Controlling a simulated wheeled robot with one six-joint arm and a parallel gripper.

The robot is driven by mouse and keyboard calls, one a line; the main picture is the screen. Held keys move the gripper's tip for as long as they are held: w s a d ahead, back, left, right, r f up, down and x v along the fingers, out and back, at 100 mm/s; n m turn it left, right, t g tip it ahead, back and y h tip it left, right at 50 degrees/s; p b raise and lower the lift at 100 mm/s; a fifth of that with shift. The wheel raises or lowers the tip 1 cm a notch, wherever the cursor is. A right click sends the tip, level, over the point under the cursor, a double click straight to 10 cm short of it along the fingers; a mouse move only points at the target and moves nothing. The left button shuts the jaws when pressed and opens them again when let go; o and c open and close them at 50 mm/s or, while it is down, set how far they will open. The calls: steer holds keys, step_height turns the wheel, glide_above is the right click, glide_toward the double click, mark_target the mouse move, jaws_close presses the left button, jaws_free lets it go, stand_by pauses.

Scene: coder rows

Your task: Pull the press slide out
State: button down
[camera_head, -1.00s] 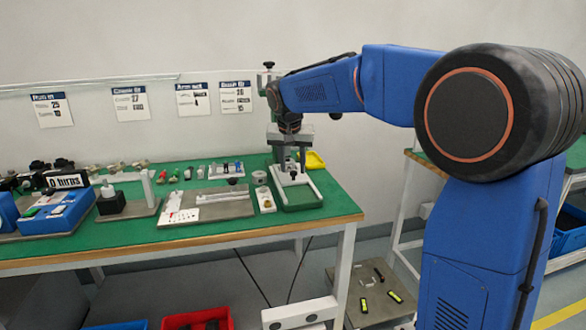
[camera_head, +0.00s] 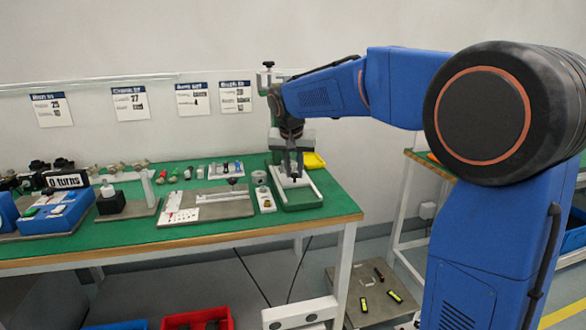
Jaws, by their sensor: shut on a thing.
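The press slide (camera_head: 290,184) appears to be the white piece in the green-floored press frame (camera_head: 303,204) at the right end of the green bench. My gripper (camera_head: 292,175) points straight down over it, at the slide's back part. Its fingers are close together and low, shut on a small dark part that seems to be the slide's knob. The fingers hide most of that part, so the exact grip is hard to see.
A grey plate with a white rail (camera_head: 222,197) and a small white block (camera_head: 265,200) stand just left of the press. The bench's front right corner is clear.

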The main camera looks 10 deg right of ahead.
steer(key=s, duration=1)
steer(key=shift+s, duration=0.25)
steer(key=c, duration=1.6)
jaws_free()
steer(key=v, duration=1.7)
steer(key=shift+s+r, duration=0.15)
steer(key=shift+s, duration=0.05)
steer(key=s+d+f+n, duration=0.1)
steer(key=s+d+f, duration=0.2)
steer(key=s+f, duration=0.5)
steer(key=s+d+f+n+y, duration=0.1)
steer(key=s+d+f+n, duration=0.1)
steer(key=s+f, duration=0.6)
steer(key=s+d+f+n, duration=0.1)
steer(key=s+d+f, duration=0.4)
steer(key=s+f, duration=0.4)
steer(key=shift+s+d+f+t+y, duration=0.1)
steer(key=shift+f+t+y, duration=0.3)
steer(key=shift+f, duration=0.5)
